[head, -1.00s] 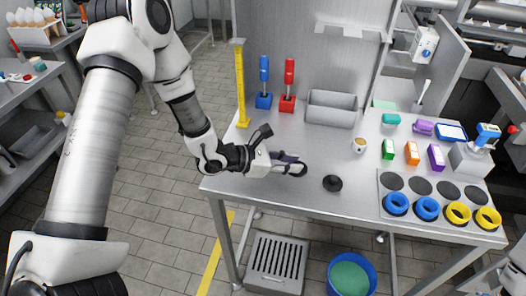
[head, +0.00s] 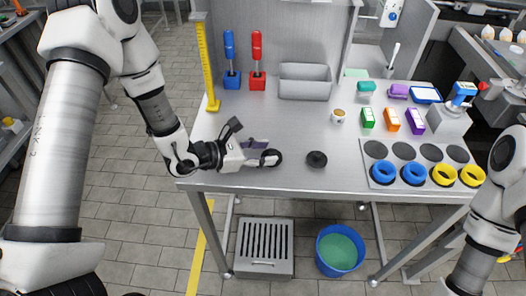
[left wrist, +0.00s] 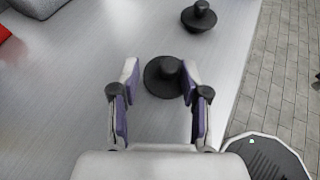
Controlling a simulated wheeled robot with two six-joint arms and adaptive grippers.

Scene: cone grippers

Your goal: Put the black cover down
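A round black cover (left wrist: 160,88) with a knob on top is at the fingertips of my left gripper (left wrist: 158,80) in the left wrist view. The fingers, with purple pads, stand wide apart; the knob is near the right one, with a gap on the left. The cover appears to rest on the table. In the head view my left gripper (head: 262,153) is low over the table's front left, and this cover (head: 273,158) shows partly at its tip. A second black cover (head: 316,159) sits upright to the right; it also shows in the left wrist view (left wrist: 199,16). My right gripper is out of frame.
The grey table (head: 300,182) has its front edge close by. A panel (head: 378,185) with dark round spots and several blue and yellow rings is at right. A cup (head: 338,115), coloured boxes (head: 390,120) and a grey bin (head: 305,82) stand behind. The middle is mostly clear.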

